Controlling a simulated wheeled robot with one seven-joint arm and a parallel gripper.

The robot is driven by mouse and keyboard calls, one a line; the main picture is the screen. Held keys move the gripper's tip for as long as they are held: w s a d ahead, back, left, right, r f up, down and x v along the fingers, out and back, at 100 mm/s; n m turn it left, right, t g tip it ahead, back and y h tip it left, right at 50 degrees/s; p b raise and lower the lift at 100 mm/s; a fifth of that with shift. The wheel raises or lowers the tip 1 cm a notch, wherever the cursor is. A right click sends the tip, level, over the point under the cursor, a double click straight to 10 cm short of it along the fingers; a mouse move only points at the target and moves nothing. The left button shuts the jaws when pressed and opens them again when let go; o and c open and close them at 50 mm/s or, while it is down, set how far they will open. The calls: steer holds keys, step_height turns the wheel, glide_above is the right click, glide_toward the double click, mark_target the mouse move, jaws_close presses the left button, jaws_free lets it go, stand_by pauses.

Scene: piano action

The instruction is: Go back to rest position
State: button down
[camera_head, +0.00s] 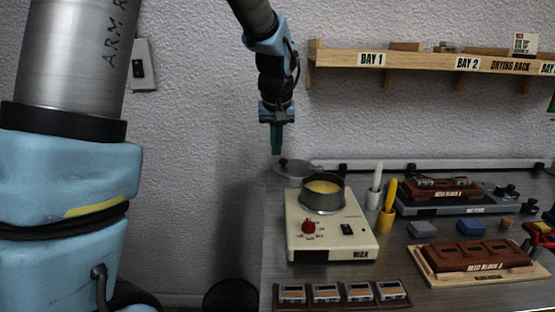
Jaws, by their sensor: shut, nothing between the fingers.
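My gripper (277,140) hangs in the air, pointing down, with its teal fingers shut and empty. It is above the back left corner of the workbench (278,250), in front of the wall. The grey round lid (297,169) lies on the bench below and slightly right of it. A gap shows between the fingertips and the lid. The cream wax heater (330,228) stands to the right and nearer, with a pot (322,208) of yellow wax on top.
A wooden shelf (425,61) runs along the wall at the upper right. Yellow (388,208) and white (375,188) upright tools, dark red reed blocks (482,255) and a row of small blocks (342,294) crowd the bench.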

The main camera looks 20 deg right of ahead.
steer(key=b+v, duration=0.1)
steer(key=v, duration=0.4)
steer(key=s+a+f, duration=0.3)
steer(key=a+f, duration=0.1)
steer(key=a, duration=0.5)
steer(key=s+a+f+n+g, duration=0.1)
steer(key=s+a+f, duration=0.3)
steer(key=a, duration=0.5)
steer(key=s+a+f+n, duration=0.1)
steer(key=s+a+f, duration=0.2)
steer(key=a+f, duration=0.3)
steer(key=a, duration=0.3)
steer(key=shift+s+a+g+y, duration=0.2)
steer(key=shift+s+g+y, duration=0.1)
steer(key=shift+s+y, duration=0.1)
